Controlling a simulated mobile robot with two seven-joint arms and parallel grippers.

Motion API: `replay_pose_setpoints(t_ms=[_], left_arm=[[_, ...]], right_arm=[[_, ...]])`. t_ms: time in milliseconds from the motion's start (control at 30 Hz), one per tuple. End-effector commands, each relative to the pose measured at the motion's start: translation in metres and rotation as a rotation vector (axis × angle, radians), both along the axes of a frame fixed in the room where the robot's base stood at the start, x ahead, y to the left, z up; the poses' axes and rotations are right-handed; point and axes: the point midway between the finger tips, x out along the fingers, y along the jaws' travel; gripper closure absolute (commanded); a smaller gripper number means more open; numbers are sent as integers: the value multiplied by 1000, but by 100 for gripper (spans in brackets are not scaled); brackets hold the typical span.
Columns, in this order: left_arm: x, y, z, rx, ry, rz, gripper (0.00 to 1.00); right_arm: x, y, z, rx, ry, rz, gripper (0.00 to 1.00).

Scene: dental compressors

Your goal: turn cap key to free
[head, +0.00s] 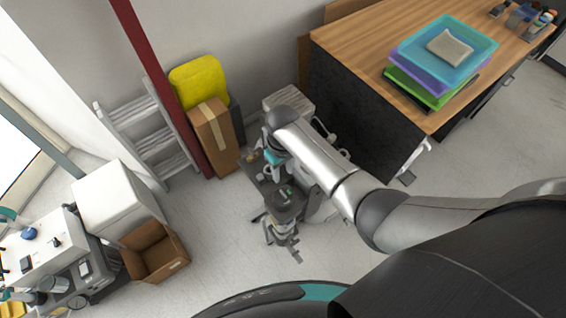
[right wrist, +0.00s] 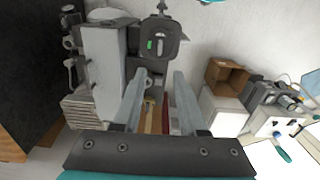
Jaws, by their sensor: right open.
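The dental compressor (head: 285,205) stands on the floor in the middle of the head view. A dark grey cap with a small green mark sits on it (head: 285,194). In the right wrist view the dark cap (right wrist: 160,40) and its green mark show just beyond the fingertips. Whether the green mark is the key, I cannot tell. My right gripper (right wrist: 164,78) is open, with nothing between its fingers; in the head view it is at the end of my arm (head: 272,160), close behind the cap and partly hidden. My left gripper is not in view.
A wooden-topped bench (head: 370,40) with stacked coloured trays (head: 440,70) stands at right. A red post (head: 160,90), a cardboard box (head: 212,135) and a ladder (head: 150,135) stand behind. An open carton (head: 153,252) and a white cabinet (head: 112,200) are at left. Floor near the compressor is clear.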

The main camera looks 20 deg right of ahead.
Motion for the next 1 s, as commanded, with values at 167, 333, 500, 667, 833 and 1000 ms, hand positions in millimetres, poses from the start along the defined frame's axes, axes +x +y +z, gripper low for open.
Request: replay_pose_setpoints(t_ms=[167,333,500,667,833,1000], left_arm=[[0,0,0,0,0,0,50],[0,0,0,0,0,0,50],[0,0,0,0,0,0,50],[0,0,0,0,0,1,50],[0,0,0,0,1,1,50],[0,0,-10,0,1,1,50]], right_arm=[[0,0,13,0,0,-1,59],[-1,0,18,-1,2,-1,59],[-1,0,19,-1,2,-1,59],[-1,0,19,0,1,-1,59],[0,0,19,0,1,-1,59],[-7,-2,-4,1,3,-10,59]])
